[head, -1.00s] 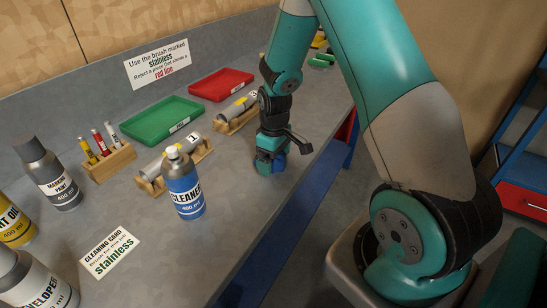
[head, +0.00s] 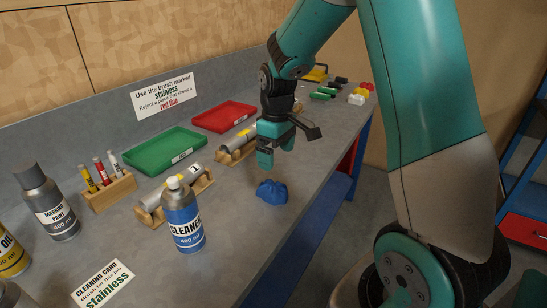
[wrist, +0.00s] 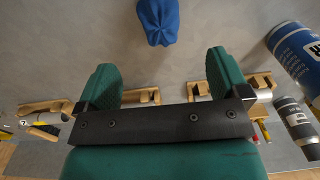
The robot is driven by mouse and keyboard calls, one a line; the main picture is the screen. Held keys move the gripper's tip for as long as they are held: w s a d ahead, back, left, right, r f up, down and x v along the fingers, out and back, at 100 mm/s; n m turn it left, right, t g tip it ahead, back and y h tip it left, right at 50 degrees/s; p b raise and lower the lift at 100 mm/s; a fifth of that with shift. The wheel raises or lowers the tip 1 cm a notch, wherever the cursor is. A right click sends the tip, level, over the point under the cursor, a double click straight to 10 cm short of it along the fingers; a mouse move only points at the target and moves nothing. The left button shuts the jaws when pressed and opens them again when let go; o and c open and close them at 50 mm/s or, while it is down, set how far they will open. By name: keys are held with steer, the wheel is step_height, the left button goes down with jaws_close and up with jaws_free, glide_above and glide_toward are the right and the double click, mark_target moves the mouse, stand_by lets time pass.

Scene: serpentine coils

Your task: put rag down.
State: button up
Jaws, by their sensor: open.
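The blue rag (head: 272,192) lies crumpled on the grey bench top, near its front edge and to the right of the cleaner can (head: 184,214). My gripper (head: 275,160) is above the rag, apart from it, with its fingers pointing down. In the wrist view the rag (wrist: 158,20) shows at the top, beyond the open fingers. My gripper (wrist: 163,85) holds nothing between its two green fingers.
Wooden stands with metal cylinders (head: 164,195) and (head: 240,142) sit behind the rag. A green tray (head: 164,150) and a red tray (head: 224,116) are at the back. Several small bottles and blocks (head: 340,90) stand at the far end. Bench around the rag is clear.

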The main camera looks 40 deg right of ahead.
steer(key=s+a+r+n+y, duration=0.1)
steer(key=s+a+r, duration=0.2)
steer(key=a, duration=0.3)
steer(key=s+a+r, duration=0.3)
steer(key=a+r, duration=0.1)
steer(key=a, duration=0.2)
steer(key=s+a+r+n+y, duration=0.1)
steer(key=s+a, duration=0.4)
steer(key=s, duration=0.3)
steer(key=s+a+r+n+y, duration=0.1)
steer(key=s+a+r+y, duration=0.1)
steer(key=s+a, duration=0.4)
steer(key=shift+s+r, duration=0.2)
steer(key=shift+s, duration=0.7)
steer(key=shift+w, duration=0.1)
